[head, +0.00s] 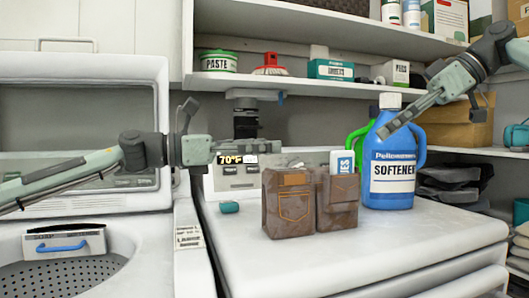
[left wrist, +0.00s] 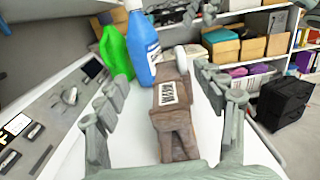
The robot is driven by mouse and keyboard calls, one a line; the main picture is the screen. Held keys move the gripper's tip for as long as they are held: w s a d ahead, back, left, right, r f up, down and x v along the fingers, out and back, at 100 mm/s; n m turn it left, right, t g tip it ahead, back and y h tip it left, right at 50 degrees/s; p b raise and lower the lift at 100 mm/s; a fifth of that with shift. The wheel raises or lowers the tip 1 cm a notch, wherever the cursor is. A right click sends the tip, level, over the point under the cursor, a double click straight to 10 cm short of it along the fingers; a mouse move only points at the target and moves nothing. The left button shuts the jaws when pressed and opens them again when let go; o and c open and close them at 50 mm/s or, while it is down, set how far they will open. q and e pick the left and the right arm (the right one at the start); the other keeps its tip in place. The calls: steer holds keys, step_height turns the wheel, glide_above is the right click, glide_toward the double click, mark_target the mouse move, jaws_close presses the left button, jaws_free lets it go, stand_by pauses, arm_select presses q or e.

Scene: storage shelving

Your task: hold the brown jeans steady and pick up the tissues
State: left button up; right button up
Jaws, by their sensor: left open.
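The brown jeans (head: 288,205) stand upright on the white top as two pocketed blocks side by side. The tissues (head: 344,162), a white and blue pack, stick up from the right-hand part; their lower part is hidden. My left gripper (head: 258,147) is open just above and left of the jeans. In the left wrist view the jeans (left wrist: 178,135) lie between its spread fingers, with the labelled tissues (left wrist: 169,95) in them. My right gripper (head: 383,132) hangs in front of the softener bottle, up and right of the tissues. Its jaw opening is unclear.
A blue softener bottle (head: 391,165) stands close behind and right of the jeans, with a green bottle (head: 359,142) beside it. A small teal item (head: 229,207) lies at left. Shelves (head: 300,84) overhang the back. The front of the white top is clear.

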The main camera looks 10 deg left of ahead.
mark_target(264, 186)
arm_select(q)
step_height(264, 186, down, 8)
steer(key=shift+f, duration=0.1)
steer(key=x, duration=0.7)
steer(key=shift+w+d+f, duration=0.1)
steer(key=shift+d+f, duration=0.15)
steer(key=shift+d, duration=0.05)
steer(key=shift+c, duration=0.3)
jaws_close()
